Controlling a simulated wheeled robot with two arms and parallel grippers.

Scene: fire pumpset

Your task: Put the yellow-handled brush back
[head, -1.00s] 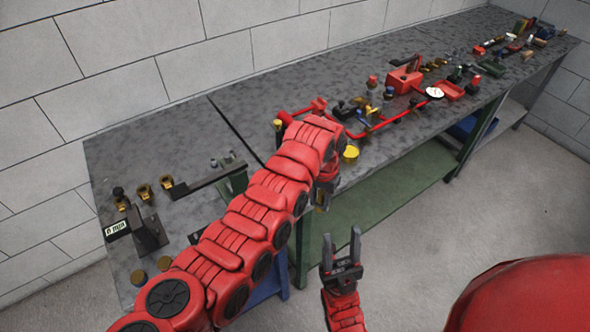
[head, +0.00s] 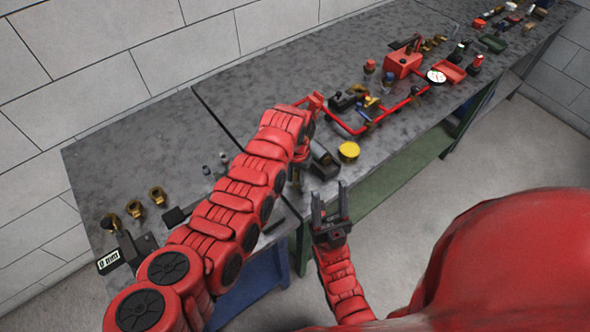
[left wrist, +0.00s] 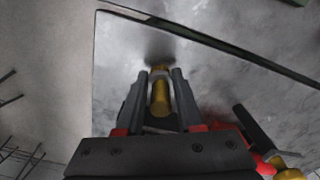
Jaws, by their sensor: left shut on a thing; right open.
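My left gripper (left wrist: 160,88) is shut on a yellow-brown cylindrical handle (left wrist: 160,98), which seems to be the yellow-handled brush. The handle stands between the two dark fingers. I cannot make out bristles. In the head view my left gripper (head: 297,174) is near the front table edge, by the seam between the two tabletops, and the held thing is mostly hidden by the arm. My right gripper (head: 330,207) is open and empty, in front of the table edge with its fingers pointing up.
A dark grey block (head: 322,160) and a yellow round cap (head: 348,151) lie by the left gripper. A red pipe frame (head: 352,128) and a red box (head: 402,63) lie farther right. Brass fittings (head: 157,196) stand on the left tabletop. The back middle is clear.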

